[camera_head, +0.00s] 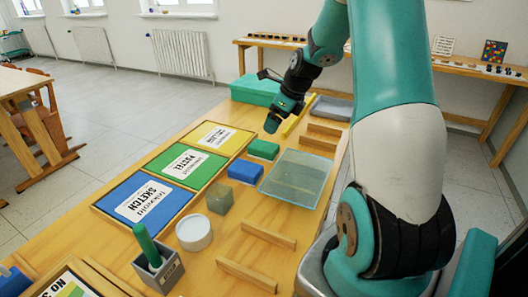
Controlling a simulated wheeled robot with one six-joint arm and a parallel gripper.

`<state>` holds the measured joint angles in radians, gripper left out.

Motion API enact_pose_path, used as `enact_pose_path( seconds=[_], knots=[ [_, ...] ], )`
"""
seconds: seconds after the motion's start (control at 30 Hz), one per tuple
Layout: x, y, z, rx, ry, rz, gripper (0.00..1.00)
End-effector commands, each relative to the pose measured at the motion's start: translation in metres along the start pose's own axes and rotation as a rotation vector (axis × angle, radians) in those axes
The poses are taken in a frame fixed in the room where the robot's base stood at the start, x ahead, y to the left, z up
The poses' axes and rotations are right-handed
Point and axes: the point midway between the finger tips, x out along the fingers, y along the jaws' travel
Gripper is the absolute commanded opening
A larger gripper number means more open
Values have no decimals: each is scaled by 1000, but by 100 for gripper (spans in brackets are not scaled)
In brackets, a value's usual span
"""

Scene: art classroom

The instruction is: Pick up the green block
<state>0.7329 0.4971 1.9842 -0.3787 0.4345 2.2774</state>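The green block (264,149) lies on the wooden table (228,257), just beyond a blue block (245,171) and beside the yellow and green panels. My gripper (272,124) points down a little above the green block and looks apart from it. The fingers are small and dark here, so I cannot see whether they are open or shut. Nothing held shows below them.
A clear tray (296,177) lies right of the blocks. A green box (256,89) and a grey tray (332,108) stand behind. Nearer are a greenish cube (220,198), a white round tub (194,232), a grey holder (159,270) and wooden strips (269,235).

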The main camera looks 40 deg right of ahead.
Motion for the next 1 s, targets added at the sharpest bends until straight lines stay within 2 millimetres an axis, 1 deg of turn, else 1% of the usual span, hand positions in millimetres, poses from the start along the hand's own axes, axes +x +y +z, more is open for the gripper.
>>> enact_pose_path(
  seconds=[0.03,0.1,0.2,0.3,0.53,0.7,0.8,0.9,1.0],
  knots=[
    [14,1,-1,-1,3,5,98],
    [30,1,-1,-2,3,4,98],
    [50,1,-1,-2,3,4,98],
    [64,1,0,-4,1,2,98],
    [80,0,0,-3,1,1,98],
    [107,-1,0,-4,2,2,98],
    [119,-1,0,-4,2,1,98],
    [124,-2,0,-4,0,-1,98],
    [125,-2,0,-4,0,-1,98]
  ],
)
